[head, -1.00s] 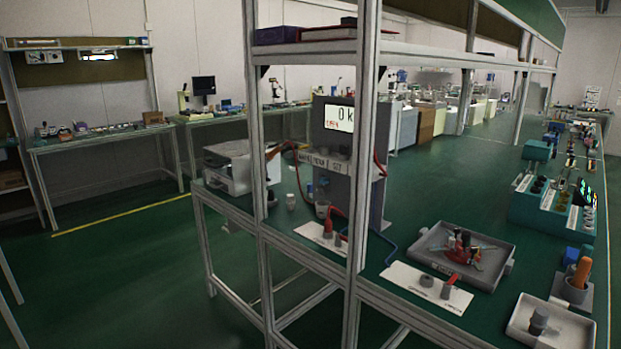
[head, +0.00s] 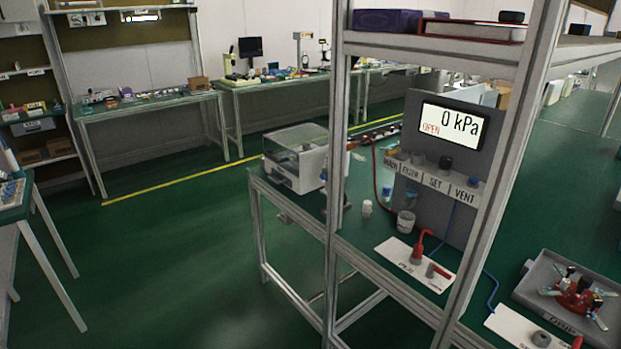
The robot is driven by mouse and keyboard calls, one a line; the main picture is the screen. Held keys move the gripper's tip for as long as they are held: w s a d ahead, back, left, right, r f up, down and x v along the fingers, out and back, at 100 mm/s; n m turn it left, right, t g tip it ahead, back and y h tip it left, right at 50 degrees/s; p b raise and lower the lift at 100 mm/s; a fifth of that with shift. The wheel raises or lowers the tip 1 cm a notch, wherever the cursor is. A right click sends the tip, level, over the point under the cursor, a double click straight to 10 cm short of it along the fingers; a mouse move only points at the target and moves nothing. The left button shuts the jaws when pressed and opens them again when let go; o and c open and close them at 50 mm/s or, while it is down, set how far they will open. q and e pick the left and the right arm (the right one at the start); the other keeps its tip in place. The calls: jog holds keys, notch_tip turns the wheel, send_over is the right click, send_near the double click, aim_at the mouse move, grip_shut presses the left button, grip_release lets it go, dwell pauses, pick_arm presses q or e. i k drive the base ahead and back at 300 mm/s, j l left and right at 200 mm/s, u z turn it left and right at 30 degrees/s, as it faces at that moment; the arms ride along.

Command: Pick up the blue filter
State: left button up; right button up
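A small blue-topped piece (head: 386,193) stands on the green bench beside the grey pressure unit (head: 470,155). The unit's screen reads 0 kPa and OPEN. Neither of my grippers is in view.
Bench frame posts (head: 337,150) and a shelf (head: 440,48) stand between me and the bench top. A clear-lidded box (head: 296,157) is at the bench's left end. A grey tray (head: 570,295) is at the right. Open green floor (head: 180,250) lies left.

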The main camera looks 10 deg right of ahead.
aim_at(387, 189)
jog(key=i+j+u, duration=0.2)
jog(key=i, duration=0.55)
jog(key=i+u, duration=0.2)
jog(key=i, duration=0.5)
jog(key=j, duration=0.1)
